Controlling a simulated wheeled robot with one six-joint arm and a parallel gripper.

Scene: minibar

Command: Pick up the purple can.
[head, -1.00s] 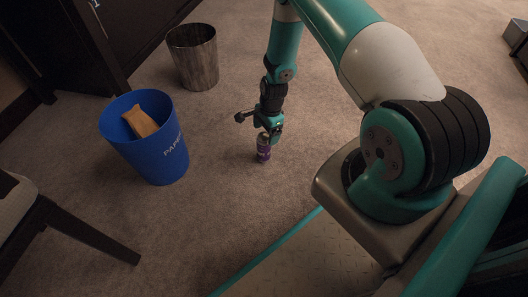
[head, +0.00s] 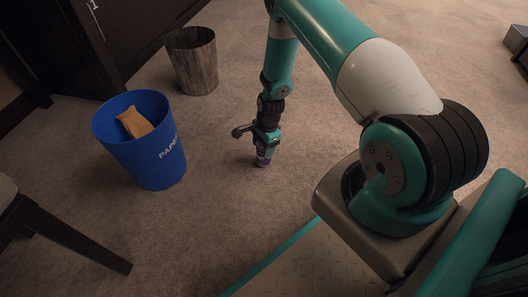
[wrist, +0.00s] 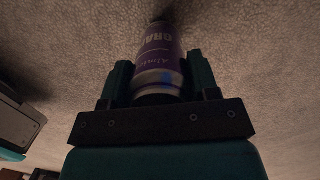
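The purple can (head: 262,161) stands upright on the carpet in the head view, its upper part hidden by my gripper (head: 266,151). In the wrist view, the purple can (wrist: 160,62) with white lettering lies between the two fingers of my gripper (wrist: 160,78). One finger is on each side of it, with the silver can end close to the palm. The fingers look spread, with only narrow gaps beside the can. I cannot see firm contact on either side.
A blue paper bin (head: 150,150) with a brown item (head: 134,123) inside stands to the left of my gripper. A grey-brown bin (head: 192,62) stands behind it. A dark chair leg (head: 75,238) reaches in at lower left. The carpet around the can is clear.

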